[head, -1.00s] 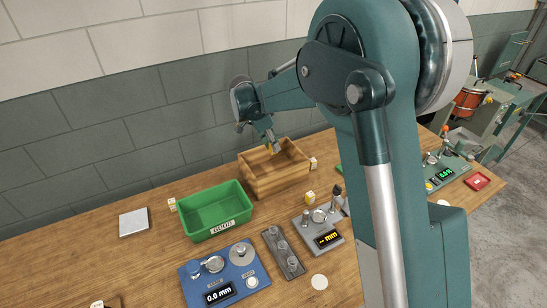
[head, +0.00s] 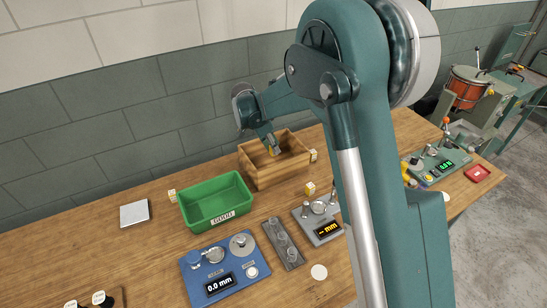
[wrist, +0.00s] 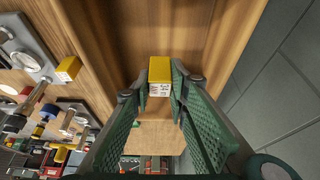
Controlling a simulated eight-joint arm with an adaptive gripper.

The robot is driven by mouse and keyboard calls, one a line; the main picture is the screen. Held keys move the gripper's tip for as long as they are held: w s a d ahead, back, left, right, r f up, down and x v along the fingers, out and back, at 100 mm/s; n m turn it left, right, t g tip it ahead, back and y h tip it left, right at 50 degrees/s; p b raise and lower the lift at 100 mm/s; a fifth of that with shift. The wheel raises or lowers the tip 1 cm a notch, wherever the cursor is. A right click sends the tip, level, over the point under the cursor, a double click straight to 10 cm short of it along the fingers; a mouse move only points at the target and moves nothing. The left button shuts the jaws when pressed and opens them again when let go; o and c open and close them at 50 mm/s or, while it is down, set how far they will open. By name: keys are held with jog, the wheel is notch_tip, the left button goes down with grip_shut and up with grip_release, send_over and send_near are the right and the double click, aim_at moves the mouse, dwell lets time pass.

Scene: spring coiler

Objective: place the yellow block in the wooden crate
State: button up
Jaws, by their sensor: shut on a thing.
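The yellow block (wrist: 160,70), with a white printed label on one face, is held between the two green fingers of my gripper (wrist: 159,92) in the wrist view. In the head view my gripper (head: 272,144) reaches down within the opening of the wooden crate (head: 262,177). The held block (head: 273,151) shows only as a small patch there. The crate's wooden inside (wrist: 170,25) surrounds the block in the wrist view. Whether the block touches the crate floor I cannot tell.
A green bin (head: 196,216) stands left of the crate. Another yellow block (head: 310,188) lies on the table before the crate; it also shows in the wrist view (wrist: 68,68). Gauges (head: 218,270) stand in front. The wall is close behind the crate.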

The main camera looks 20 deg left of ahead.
jog(key=shift+f, duration=1.5)
jog(key=shift+f, duration=0.1)
jog(key=shift+f, duration=1.75)
jog(key=shift+f, duration=0.2)
jog(key=o, duration=0.8)
jog(key=shift+o, duration=0.2)
jog(key=shift+r, duration=0.25)
jog(key=v, duration=1.2)
